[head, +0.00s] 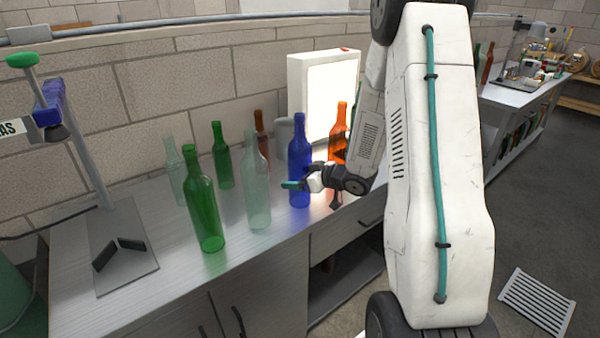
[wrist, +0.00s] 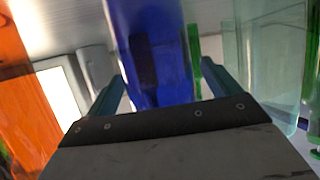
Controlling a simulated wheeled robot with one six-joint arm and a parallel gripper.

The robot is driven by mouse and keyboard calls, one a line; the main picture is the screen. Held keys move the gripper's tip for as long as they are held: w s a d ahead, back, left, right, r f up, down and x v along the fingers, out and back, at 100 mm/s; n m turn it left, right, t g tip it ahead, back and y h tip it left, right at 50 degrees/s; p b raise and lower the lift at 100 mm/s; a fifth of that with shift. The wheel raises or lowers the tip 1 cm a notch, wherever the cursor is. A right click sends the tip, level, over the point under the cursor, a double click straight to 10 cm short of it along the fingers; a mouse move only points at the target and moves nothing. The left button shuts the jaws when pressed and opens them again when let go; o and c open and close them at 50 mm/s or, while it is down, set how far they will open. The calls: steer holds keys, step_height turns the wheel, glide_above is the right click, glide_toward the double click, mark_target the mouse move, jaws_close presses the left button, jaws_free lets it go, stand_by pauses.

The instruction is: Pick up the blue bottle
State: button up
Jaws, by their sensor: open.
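The blue bottle (head: 299,160) stands upright on the metal counter, right of a clear bottle and left of an orange bottle. In the head view my gripper (head: 306,184) is at its lower body, covering part of it. In the wrist view the blue bottle (wrist: 158,55) fills the gap between the two teal fingers of my gripper (wrist: 158,80). The fingers are open, one on each side of the bottle. Whether either finger touches the glass I cannot tell. The bottle's neck is outside the wrist view.
A clear bottle (head: 256,190) and a green bottle (head: 204,205) stand left on the counter (head: 170,275). The orange bottle (head: 338,138) is close on the right. A lit white panel (head: 312,85) stands behind. A capping stand (head: 95,165) is far left.

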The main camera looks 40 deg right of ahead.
mark_target(302, 167)
steer(key=shift+c, duration=0.3)
steer(key=c, duration=1.3)
steer(key=shift+r, duration=0.1)
steer(key=shift+r, duration=0.45)
steer(key=r, duration=0.2)
steer(key=shift+s+d+r, duration=0.15)
steer(key=shift+s+r, duration=0.15)
steer(key=shift+r, duration=0.05)
steer(key=s+d, duration=0.1)
steer(key=s, duration=0.4)
steer(key=s+d+r, duration=0.1)
steer(key=s, duration=0.4)
steer(key=s+d, duration=0.1)
steer(key=s, duration=0.4)
steer(key=shift+d+r, duration=0.15)
